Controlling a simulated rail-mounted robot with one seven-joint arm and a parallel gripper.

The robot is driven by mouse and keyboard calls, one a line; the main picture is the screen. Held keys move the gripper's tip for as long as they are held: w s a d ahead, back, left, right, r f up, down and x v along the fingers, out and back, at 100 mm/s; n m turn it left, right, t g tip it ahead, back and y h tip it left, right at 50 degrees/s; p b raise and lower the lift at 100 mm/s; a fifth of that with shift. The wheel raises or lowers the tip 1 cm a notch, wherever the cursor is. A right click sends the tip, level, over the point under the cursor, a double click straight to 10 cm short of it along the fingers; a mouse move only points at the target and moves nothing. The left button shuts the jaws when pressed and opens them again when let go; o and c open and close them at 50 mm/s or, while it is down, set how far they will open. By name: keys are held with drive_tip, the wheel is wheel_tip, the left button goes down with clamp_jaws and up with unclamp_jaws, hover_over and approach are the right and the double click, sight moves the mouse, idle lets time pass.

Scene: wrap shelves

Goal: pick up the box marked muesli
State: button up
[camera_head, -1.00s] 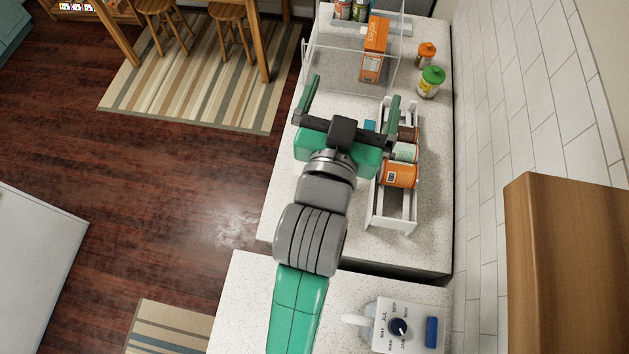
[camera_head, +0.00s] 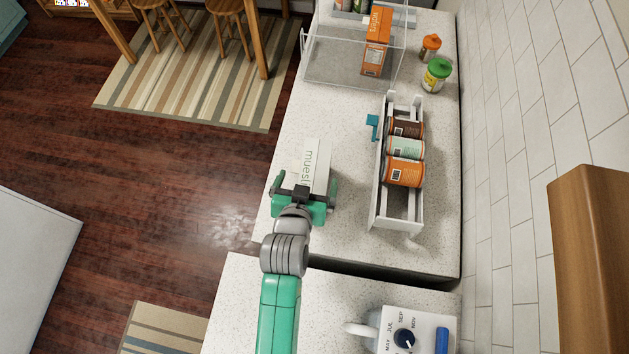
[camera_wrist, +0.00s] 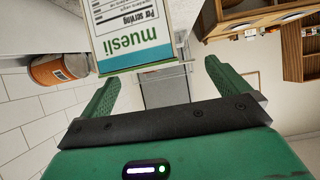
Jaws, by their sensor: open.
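The muesli box (camera_head: 315,158) is white with green lettering and stands on the speckled counter, just beyond my gripper. Its printed panel with "muesli" and a green edge fills the top of the wrist view (camera_wrist: 138,35). My gripper (camera_head: 306,184) is open and empty, its two green fingers spread on the near side of the box. In the wrist view the fingers (camera_wrist: 162,84) point toward the box, which sits nearer the left finger. My gripper hides the near lower part of the box in the head view.
A white rack (camera_head: 383,205) with several cans lies to the right. A clear bin (camera_head: 335,62) with an orange box (camera_head: 376,42) is at the back. Two jars, green-topped (camera_head: 435,75) and orange-topped (camera_head: 430,47), stand near the wall. Counter between box and rack is clear.

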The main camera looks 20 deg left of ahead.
sight(310, 170)
drive_tip(key=x, duration=0.3)
drive_tip(key=shift+a, duration=0.1)
drive_tip(key=shift+r, duration=0.15)
drive_tip(key=c, duration=1.7)
drive_tip(key=shift+r, duration=0.1)
